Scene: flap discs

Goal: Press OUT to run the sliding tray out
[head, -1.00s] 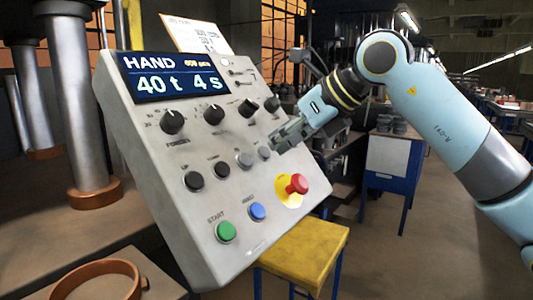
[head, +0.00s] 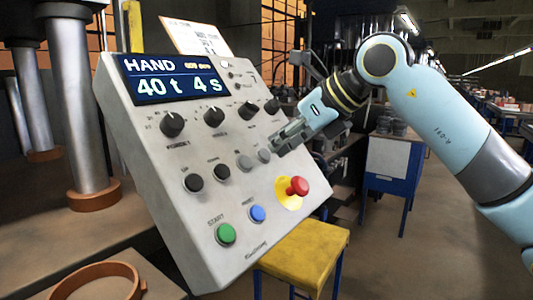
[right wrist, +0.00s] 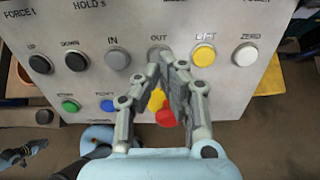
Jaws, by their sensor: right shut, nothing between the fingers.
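The grey control panel (head: 215,130) stands tilted in the head view, with a lit display reading HAND, 40 t, 4 s. The grey OUT button (right wrist: 157,54) lies under its OUT label in the right wrist view and also shows in the head view (head: 264,156). My right gripper (right wrist: 169,62) is shut and empty. Its fingertips are at the lower right edge of the OUT button, partly in front of it. I cannot tell whether they touch it. I cannot identify the sliding tray in these views.
The grey IN button (right wrist: 117,60) is left of OUT and the yellow LIFT button (right wrist: 204,55) is right of it. The red mushroom button (head: 297,186) sits below, close under my fingers. A yellow-topped stool (head: 305,250) stands beneath the panel.

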